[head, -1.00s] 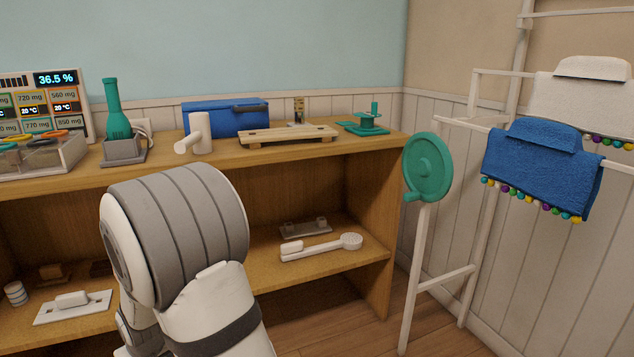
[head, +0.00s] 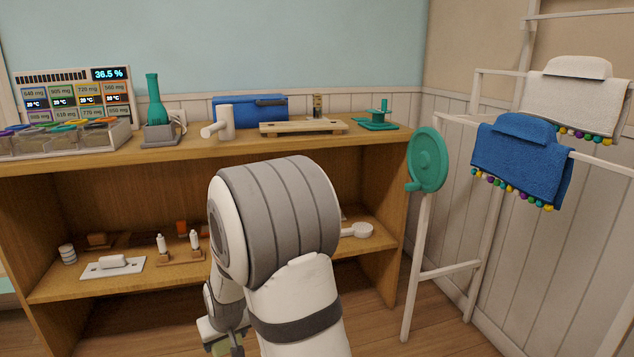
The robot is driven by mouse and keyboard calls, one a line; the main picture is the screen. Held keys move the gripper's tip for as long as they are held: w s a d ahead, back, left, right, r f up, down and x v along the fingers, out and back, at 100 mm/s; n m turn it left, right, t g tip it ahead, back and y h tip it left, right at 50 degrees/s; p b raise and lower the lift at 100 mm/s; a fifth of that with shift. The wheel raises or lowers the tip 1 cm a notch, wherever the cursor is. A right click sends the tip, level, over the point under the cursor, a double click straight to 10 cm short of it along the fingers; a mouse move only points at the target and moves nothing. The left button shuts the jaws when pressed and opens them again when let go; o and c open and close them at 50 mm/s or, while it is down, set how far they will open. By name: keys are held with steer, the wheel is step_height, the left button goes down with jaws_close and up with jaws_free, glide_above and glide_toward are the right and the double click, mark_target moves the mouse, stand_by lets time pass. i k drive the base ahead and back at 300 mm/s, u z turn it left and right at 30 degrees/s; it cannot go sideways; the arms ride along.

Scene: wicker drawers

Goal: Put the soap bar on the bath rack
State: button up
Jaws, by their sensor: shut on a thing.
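My gripper (head: 227,340) is low at the bottom edge of the head view, in front of the shelf unit.
A blue box (head: 250,108), a white mallet-shaped thing (head: 222,124) and a green stand (head: 377,117) are near the rack. A white block on a plate (head: 113,263) sits on the lower shelf. A ladder rack with towels (head: 522,160) stands at right.

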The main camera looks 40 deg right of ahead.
mark_target(302, 124)
steer(key=z, duration=0.7)
steer(key=i, duration=1)
